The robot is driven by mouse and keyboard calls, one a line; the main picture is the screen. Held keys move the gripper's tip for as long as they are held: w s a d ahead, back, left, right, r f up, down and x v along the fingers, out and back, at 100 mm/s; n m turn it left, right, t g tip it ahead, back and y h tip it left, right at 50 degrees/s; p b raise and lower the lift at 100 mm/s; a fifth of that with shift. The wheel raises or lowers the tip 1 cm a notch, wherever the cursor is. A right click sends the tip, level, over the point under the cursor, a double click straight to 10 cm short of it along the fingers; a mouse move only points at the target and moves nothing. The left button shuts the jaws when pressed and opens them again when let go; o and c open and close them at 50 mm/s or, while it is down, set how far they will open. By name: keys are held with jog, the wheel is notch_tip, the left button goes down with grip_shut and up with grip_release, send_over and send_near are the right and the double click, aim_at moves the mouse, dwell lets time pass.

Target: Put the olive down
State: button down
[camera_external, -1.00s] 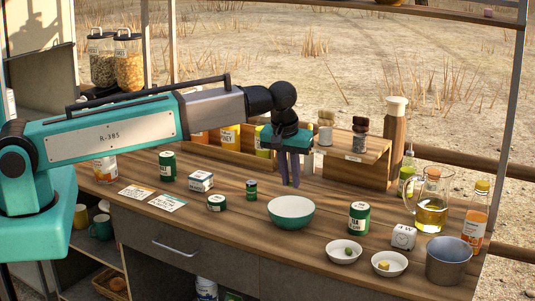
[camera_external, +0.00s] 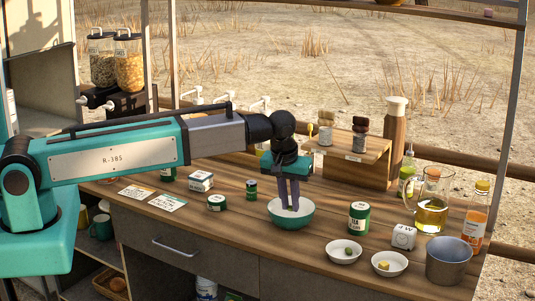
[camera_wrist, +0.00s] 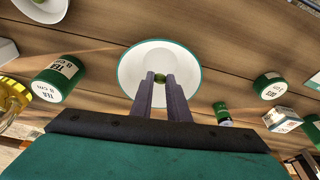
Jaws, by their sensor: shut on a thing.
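My gripper (camera_external: 289,208) points down into the green bowl (camera_external: 276,220), which is white inside. In the external view the olive between the fingertips is too small to make out clearly. Whether it touches the bowl's bottom I cannot tell. Another small green olive-like piece (camera_external: 348,251) lies in a white dish (camera_external: 332,256) to the right.
A second white dish (camera_external: 399,270) holds a yellow cube. A green tea tin (camera_external: 358,218), a white box (camera_external: 403,237), an oil jug (camera_external: 431,215) and a metal cup (camera_external: 449,261) stand to the right. Small tins and cards lie left of the bowl. The wooden counter in front is clear.

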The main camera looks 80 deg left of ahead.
aim_at(290, 209)
jog(key=shift+f, duration=0.25)
jog(key=c, duration=1.6)
grip_release()
jog(key=shift+r, duration=0.15)
jog(key=shift+r+p, duration=2)
jog(key=shift+r, duration=1.4)
jog(key=shift+d, duration=0.1)
